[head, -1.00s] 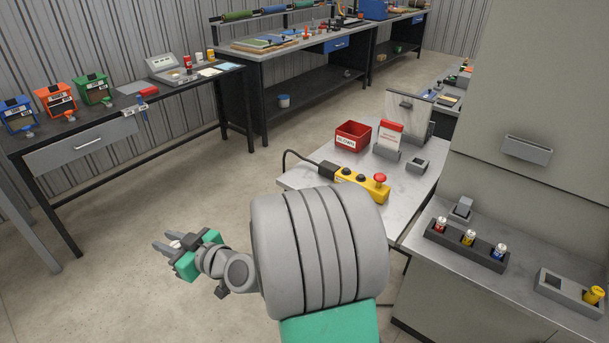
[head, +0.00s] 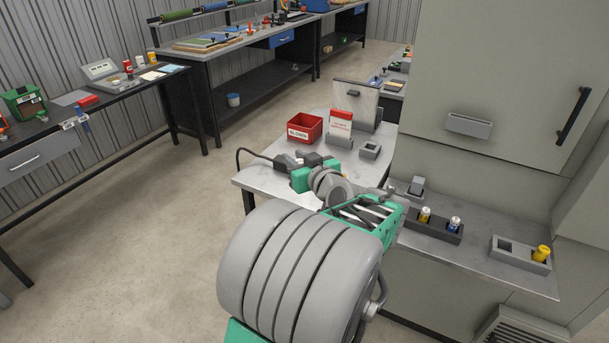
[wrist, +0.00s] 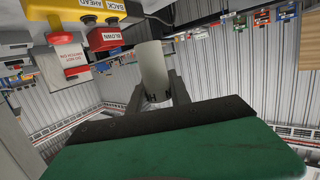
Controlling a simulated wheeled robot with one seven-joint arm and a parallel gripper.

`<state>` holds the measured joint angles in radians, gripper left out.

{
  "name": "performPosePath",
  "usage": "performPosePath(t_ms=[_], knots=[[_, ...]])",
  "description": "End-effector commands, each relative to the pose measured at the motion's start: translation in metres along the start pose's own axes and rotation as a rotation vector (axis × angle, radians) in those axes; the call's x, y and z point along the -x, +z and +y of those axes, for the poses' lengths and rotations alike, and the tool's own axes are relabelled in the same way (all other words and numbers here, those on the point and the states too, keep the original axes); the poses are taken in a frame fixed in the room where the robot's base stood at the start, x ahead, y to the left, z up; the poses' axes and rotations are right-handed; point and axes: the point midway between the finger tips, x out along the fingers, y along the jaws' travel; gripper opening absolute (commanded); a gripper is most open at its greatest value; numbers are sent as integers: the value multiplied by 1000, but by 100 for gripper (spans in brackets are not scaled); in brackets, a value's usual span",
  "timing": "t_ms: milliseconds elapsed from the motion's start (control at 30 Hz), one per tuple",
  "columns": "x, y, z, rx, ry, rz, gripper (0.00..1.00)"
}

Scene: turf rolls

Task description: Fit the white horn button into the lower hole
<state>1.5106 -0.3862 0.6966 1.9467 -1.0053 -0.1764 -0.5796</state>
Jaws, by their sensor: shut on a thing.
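My gripper (head: 301,162) is over the near metal table, shut on the white horn button. The button shows in the wrist view as a pale upright cylinder (wrist: 153,65) between the two fingers (wrist: 155,93). A yellow control box (wrist: 50,14) with black buttons labelled BACK and AHEAD is at the top left of the wrist view, apart from the held button. In the head view my arm covers this box. I cannot make out the lower hole in either view.
On the table (head: 262,178) a red bin (head: 305,129), a white and red card (head: 340,124) and a small grey holder (head: 370,151) stand behind my gripper. Holders with small cans (head: 434,226) are on the counter at right. Floor on the left is clear.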

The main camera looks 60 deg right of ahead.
Motion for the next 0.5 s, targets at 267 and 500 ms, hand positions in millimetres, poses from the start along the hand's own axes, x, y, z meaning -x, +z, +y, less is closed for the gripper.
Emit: performPosePath(t_ms=[267,500], knots=[[-74,16,8,-4,-6,-5,0],[-132,54,17,-4,-3,-4,0]])
